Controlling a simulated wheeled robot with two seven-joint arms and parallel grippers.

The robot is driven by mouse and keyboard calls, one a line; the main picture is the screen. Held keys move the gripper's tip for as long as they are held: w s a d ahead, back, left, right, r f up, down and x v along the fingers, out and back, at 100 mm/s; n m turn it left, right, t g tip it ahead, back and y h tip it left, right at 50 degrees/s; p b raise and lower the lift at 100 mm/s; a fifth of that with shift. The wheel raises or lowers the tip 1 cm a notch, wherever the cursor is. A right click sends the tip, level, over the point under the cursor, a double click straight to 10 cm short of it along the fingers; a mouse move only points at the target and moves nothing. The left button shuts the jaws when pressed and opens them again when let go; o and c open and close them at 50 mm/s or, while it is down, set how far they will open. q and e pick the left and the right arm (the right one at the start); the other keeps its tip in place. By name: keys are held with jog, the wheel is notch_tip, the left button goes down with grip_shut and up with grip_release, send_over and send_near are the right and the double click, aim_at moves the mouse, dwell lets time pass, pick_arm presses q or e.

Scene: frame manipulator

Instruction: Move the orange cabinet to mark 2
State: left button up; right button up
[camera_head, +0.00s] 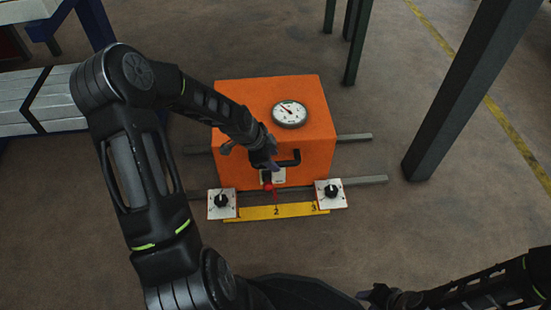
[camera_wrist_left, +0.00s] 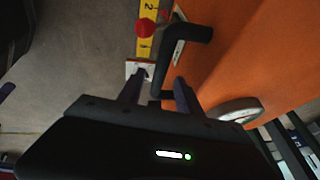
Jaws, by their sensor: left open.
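The orange cabinet (camera_head: 245,105) sits on rails in the head view and fills the right of the left wrist view (camera_wrist_left: 255,50). Its front has a black handle (camera_head: 290,159). A red knob (camera_head: 268,187) is low on the front. The yellow scale (camera_head: 255,213) lies in front; mark 2 (camera_head: 276,212) is close to the red knob, slightly right of it. My left gripper (camera_head: 266,161) is at the handle's left end. In the left wrist view its open fingers (camera_wrist_left: 157,88) are around or beside the handle (camera_wrist_left: 190,34); contact is unclear. My right gripper (camera_head: 375,293) is low at right, its fingers unclear.
White plates with black knobs stand at the scale's left end (camera_head: 222,204) and right end (camera_head: 331,194). The metal rails (camera_head: 362,182) extend past the cabinet. A dark post (camera_head: 465,90) stands at right. A round gauge (camera_head: 290,114) is on the cabinet top.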

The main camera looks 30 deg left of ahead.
pick_arm(q)
jog(key=p+v, duration=0.2)
jog(key=v, duration=0.3)
jog(key=shift+r, duration=0.1)
pick_arm(e)
jog(key=r, duration=0.3)
jog(key=shift+s, duration=0.2)
